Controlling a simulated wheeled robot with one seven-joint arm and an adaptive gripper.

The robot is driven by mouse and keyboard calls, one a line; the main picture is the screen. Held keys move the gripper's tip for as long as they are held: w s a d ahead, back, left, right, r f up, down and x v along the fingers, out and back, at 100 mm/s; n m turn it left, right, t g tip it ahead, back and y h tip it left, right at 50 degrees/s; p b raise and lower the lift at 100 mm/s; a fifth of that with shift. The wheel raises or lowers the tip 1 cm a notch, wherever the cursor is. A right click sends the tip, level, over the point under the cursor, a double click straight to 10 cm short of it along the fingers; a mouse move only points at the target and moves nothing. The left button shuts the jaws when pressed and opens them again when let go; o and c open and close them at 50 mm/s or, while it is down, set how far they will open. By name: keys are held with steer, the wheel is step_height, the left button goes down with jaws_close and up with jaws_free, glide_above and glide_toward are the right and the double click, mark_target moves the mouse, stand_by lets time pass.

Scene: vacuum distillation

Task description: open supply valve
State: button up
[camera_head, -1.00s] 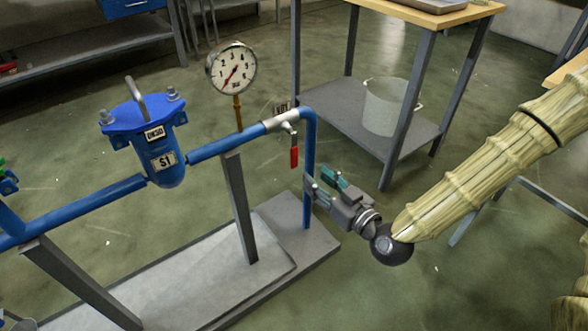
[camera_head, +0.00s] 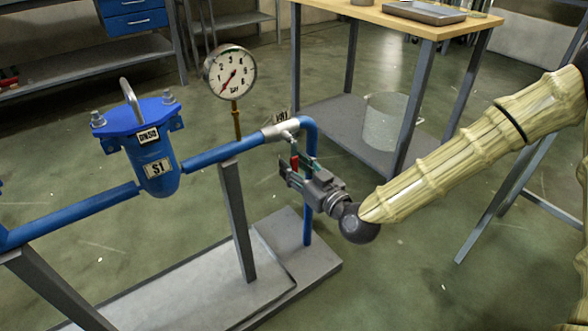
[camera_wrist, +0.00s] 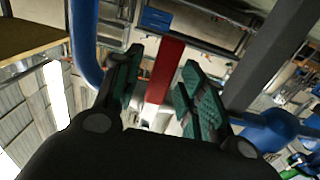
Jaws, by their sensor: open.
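The supply valve (camera_head: 281,131) is a grey fitting on the blue pipe, right of the pressure gauge. Its red lever handle (camera_head: 295,162) hangs down below the pipe. My gripper (camera_head: 288,170) is at the lever, with its fingers open. In the wrist view the red handle (camera_wrist: 165,70) stands between the two green-padded fingers (camera_wrist: 158,98), with gaps visible on both sides. The lower part of the lever is partly hidden by my gripper in the head view.
The blue pipe (camera_head: 310,135) bends down just behind my gripper. A grey post (camera_head: 237,215) supports the pipe on the left. The dial gauge (camera_head: 230,72) and blue strainer S1 (camera_head: 145,150) stand farther left. A wooden-topped table (camera_head: 425,22) is behind.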

steer(key=shift+w+a, duration=0.25)
steer(key=shift+w, duration=0.05)
jaws_close()
